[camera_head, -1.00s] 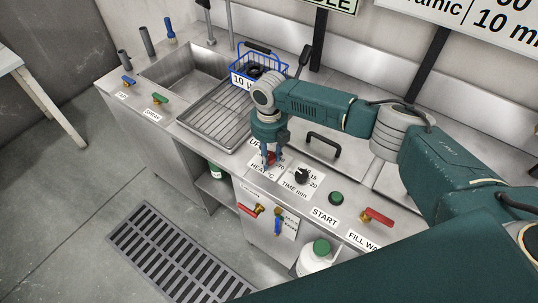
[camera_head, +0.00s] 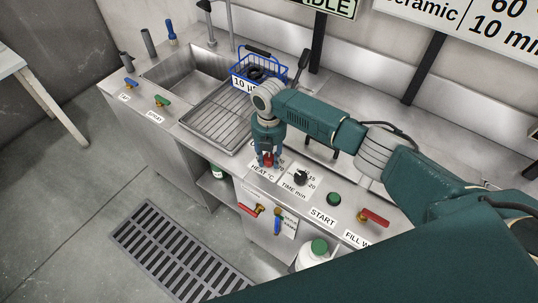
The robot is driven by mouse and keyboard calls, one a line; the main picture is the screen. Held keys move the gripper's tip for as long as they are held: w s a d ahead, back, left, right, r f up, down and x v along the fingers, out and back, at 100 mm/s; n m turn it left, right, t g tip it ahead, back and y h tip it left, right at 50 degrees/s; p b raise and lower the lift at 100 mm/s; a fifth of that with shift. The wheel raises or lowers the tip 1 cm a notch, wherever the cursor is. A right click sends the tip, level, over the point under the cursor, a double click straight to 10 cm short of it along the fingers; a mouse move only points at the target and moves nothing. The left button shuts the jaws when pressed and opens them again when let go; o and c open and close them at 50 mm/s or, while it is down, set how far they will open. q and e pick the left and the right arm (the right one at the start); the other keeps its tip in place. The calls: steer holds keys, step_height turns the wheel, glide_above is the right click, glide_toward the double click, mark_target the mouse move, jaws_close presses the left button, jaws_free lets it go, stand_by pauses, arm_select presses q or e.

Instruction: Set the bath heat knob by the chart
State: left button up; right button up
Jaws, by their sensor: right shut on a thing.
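The red heat knob (camera_head: 268,160) sits on its dial plate marked "HEAT °C" (camera_head: 261,170) on the steel counter. My right gripper (camera_head: 267,160) points down and is shut on the knob, hiding part of the dial and its numbers. The chart (camera_head: 480,30) on the back wall is cut off by the frame; "ceramic", "60" and "10 min" can be read. My left gripper is not in view.
The black time knob (camera_head: 301,177), green start button (camera_head: 334,199) and red fill-water lever (camera_head: 374,218) lie to the right. A blue basket (camera_head: 258,72) labelled "10 µ" stands behind the ribbed drainboard (camera_head: 213,115). A floor grate (camera_head: 180,250) lies in front.

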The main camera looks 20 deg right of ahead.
mark_target(269, 157)
steer(key=m+p, duration=0.2)
steer(key=m, duration=0.4)
steer(key=shift+w+r, duration=0.1)
steer(key=shift+r, duration=0.05)
stand_by(0.3)
steer(key=o, duration=1.2)
steer(key=shift+c, duration=0.2)
step_height(269, 157, up, 12)
